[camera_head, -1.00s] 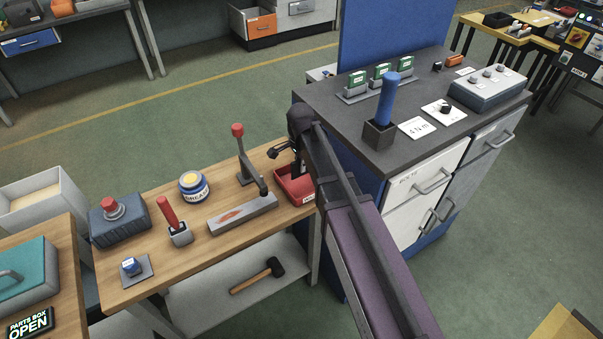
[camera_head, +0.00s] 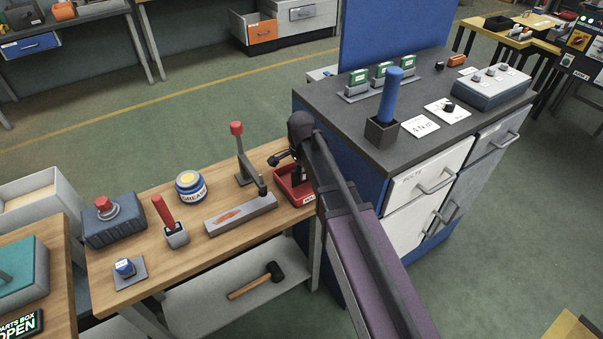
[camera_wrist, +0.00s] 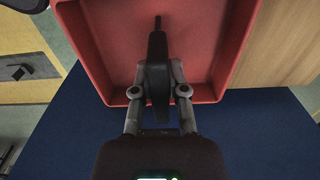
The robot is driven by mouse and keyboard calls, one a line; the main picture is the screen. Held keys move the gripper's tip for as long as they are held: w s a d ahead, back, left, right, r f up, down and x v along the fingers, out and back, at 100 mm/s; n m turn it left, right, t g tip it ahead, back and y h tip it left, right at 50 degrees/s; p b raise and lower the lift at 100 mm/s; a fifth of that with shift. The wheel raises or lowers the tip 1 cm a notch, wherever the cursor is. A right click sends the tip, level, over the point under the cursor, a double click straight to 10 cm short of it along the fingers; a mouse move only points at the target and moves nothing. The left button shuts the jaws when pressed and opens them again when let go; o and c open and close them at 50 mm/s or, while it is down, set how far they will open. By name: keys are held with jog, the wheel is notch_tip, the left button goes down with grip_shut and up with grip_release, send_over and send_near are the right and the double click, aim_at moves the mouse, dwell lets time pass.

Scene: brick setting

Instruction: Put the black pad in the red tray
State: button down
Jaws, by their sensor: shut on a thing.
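The red tray (camera_head: 295,190) stands at the right end of the wooden bench, beside the dark cabinet. In the wrist view the red tray (camera_wrist: 205,90) fills the upper middle, with its near wall below the fingers. My gripper (camera_wrist: 158,85) is shut on the black pad (camera_wrist: 157,62), a narrow dark piece held edge-on between the fingers. The pad shows over the tray's inside; I cannot tell whether it touches the tray floor. In the head view my gripper (camera_head: 290,168) is at the tray, and my arm hides part of the tray and the pad.
A toggle clamp (camera_head: 245,165) with a red knob and a grey block (camera_head: 240,213) stand left of the tray. A grease tin (camera_head: 190,186) is further left. The cabinet (camera_head: 345,165) rises close on the right. A mallet (camera_head: 257,281) lies on the lower shelf.

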jog(key=shift+f, duration=0.15)
jog(key=c, duration=0.7)
grip_release()
jog(key=shift+o, duration=0.2)
notch_tip(320, 180, up, 12)
jog(key=p, duration=1.2)
jog(key=shift+r, duration=0.2)
